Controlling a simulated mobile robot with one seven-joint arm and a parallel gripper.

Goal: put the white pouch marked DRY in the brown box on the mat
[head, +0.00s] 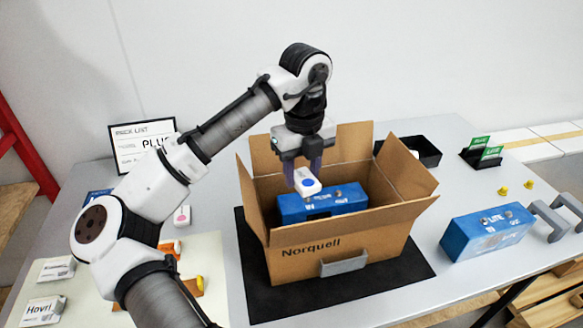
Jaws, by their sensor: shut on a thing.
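The brown box (295,262), printed "Norquell", stands with its flaps open on the dark mat (412,268). A blue carton (343,200) lies inside it. My gripper (304,172) points down over the box's opening. It is shut on a small white pouch (307,185) with a blue dot on its face. The pouch hangs above the left end of the blue carton; any DRY lettering is too small to read. I cannot tell whether the pouch touches the carton.
Another white pouch with a reddish dot (182,215) lies left of the box. A blue "LITE" carton (487,232) stands on the right. A black bin (424,149) and green cards (491,153) are behind. Open flaps rise around the opening. Two small yellow pieces (503,190) lie far right.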

